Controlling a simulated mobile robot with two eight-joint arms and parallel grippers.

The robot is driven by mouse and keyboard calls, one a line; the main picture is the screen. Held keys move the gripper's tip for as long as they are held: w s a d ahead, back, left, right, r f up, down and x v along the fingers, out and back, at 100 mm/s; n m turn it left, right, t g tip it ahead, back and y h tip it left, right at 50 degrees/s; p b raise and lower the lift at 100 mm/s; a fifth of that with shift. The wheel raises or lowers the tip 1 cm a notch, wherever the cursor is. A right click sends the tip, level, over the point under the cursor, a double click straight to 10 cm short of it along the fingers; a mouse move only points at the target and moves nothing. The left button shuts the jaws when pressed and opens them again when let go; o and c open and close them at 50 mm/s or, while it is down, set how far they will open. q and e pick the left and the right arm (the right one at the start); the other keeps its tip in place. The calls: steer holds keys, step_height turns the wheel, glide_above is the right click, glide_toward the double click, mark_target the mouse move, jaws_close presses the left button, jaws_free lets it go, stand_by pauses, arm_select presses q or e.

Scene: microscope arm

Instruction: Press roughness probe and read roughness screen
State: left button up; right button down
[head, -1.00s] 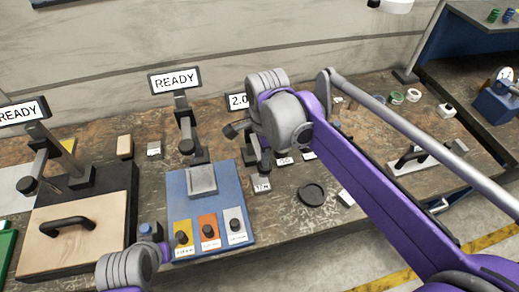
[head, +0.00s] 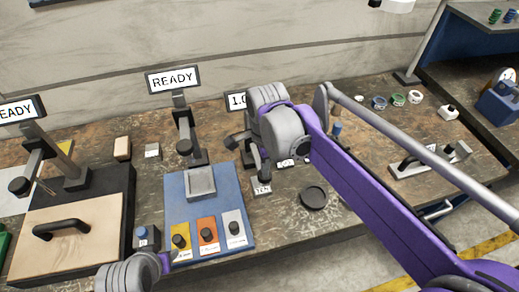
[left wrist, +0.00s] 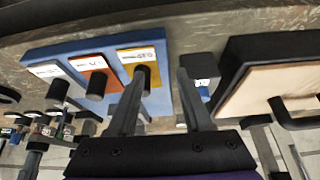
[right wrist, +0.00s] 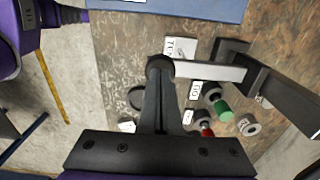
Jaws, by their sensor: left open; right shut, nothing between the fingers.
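A blue base (head: 177,210) carries a grey plate, a post with a black-tipped arm (head: 185,147) and a screen reading READY (head: 172,79). Yellow (head: 181,240), orange (head: 209,236) and grey (head: 234,230) knobbed samples lie on it. I cannot tell for sure which stand is the roughness probe. My right gripper (right wrist: 160,72) is shut and empty, its tips at the black knob of another stand's arm (right wrist: 210,71); contact is unclear. That stand's screen (head: 236,101) starts "1.0", partly hidden. My left gripper (left wrist: 160,73) is open and empty, near the yellow sample.
A black stand with a wooden board (head: 70,235) and handle is at left, its screen (head: 18,111) cut off by the edge. A small button block (head: 147,238) stands beside the blue base. A black disc (head: 313,197) and several small parts lie at right.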

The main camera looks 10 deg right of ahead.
steer(key=shift+r, duration=0.1)
stand_by(0.4)
steer(key=shift+r+p, duration=2)
steer(key=shift+r, duration=1.25)
arm_select(q)
steer(key=r, duration=0.1)
steer(key=w+r, duration=0.1)
steer(key=r, duration=0.1)
steer(key=w+r, duration=0.1)
steer(key=r, duration=0.1)
steer(key=shift+r, duration=0.15)
steer(key=shift+t, duration=0.3)
arm_select(e)
steer(key=shift+r, duration=0.15)
arm_select(q)
steer(key=shift+w+r, duration=0.15)
steer(key=shift+r, duration=0.25)
arm_select(e)
step_height(320, 180, up, 10)
steer(key=shift+r, duration=0.25)
